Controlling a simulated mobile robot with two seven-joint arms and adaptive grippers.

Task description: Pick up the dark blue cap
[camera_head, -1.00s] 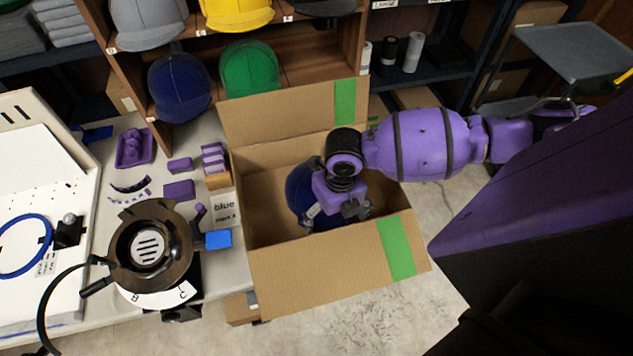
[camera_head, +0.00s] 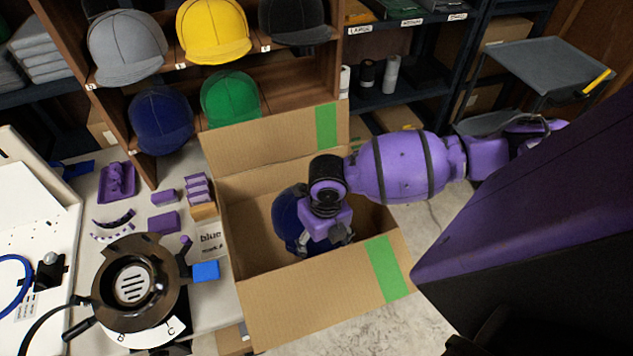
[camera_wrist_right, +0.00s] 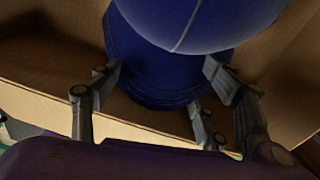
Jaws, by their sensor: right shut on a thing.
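A dark blue cap (camera_head: 288,219) is inside the open cardboard box, partly hidden by my right gripper. My right gripper (camera_head: 328,240) reaches down into the box and is shut on this cap. In the right wrist view the cap (camera_wrist_right: 165,72) shows between the fingers, with its rounded blue crown and a pale seam toward the top. I cannot tell whether the cap touches the box floor. Another dark blue cap (camera_head: 161,122) sits on the lower shelf, left of the green cap. My left gripper is not in view.
The cardboard box (camera_head: 320,307) has raised flaps with green tape around my right gripper. Grey, yellow, black and green (camera_head: 230,98) caps stand on the wooden shelf behind. A round black press (camera_head: 135,285) and small purple parts (camera_head: 163,222) crowd the table left of the box.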

